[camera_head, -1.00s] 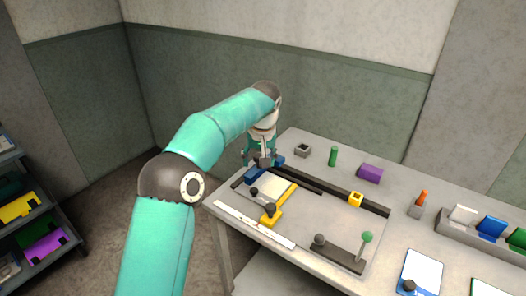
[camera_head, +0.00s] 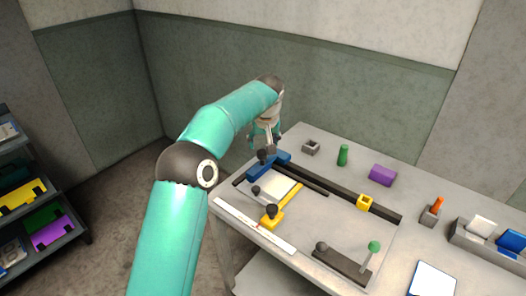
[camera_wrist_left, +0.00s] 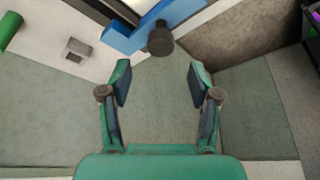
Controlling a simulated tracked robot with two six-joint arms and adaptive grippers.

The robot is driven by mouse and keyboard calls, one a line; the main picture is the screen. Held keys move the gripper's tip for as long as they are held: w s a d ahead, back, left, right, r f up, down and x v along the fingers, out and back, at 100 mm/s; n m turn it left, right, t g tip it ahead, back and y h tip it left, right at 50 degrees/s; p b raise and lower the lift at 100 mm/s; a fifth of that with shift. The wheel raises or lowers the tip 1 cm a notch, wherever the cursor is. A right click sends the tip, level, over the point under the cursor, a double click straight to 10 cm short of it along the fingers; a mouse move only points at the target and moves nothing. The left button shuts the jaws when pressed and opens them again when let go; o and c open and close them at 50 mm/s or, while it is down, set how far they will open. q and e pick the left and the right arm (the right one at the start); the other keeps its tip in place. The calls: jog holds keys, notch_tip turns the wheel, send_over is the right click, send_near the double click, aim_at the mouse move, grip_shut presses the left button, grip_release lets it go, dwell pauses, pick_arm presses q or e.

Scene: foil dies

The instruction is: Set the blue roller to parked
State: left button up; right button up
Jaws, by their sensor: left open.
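The blue roller (camera_head: 281,159) is a blue block with a dark knob at the far left end of the black rail (camera_head: 345,199) on the grey board. In the left wrist view the blue roller (camera_wrist_left: 122,40) lies at the top, with its dark knob (camera_wrist_left: 160,38) just beyond the gap between the fingers. My left gripper (camera_head: 264,146) is open and empty, just above the knob and apart from it. Its two spread fingers (camera_wrist_left: 160,72) also show in the left wrist view. My right gripper is not in view.
A yellow slider (camera_head: 271,215), a yellow block (camera_head: 365,202) and a green-knobbed lever (camera_head: 374,247) are on the board. Behind stand a grey socket (camera_head: 311,148), a green cylinder (camera_head: 343,155) and a purple block (camera_head: 382,175). A shelf (camera_head: 48,192) stands at far left.

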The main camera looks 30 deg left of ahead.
aim_at(262, 152)
pick_arm(q)
jog(key=x, duration=0.6)
jog(key=shift+p, duration=0.35)
grip_shut()
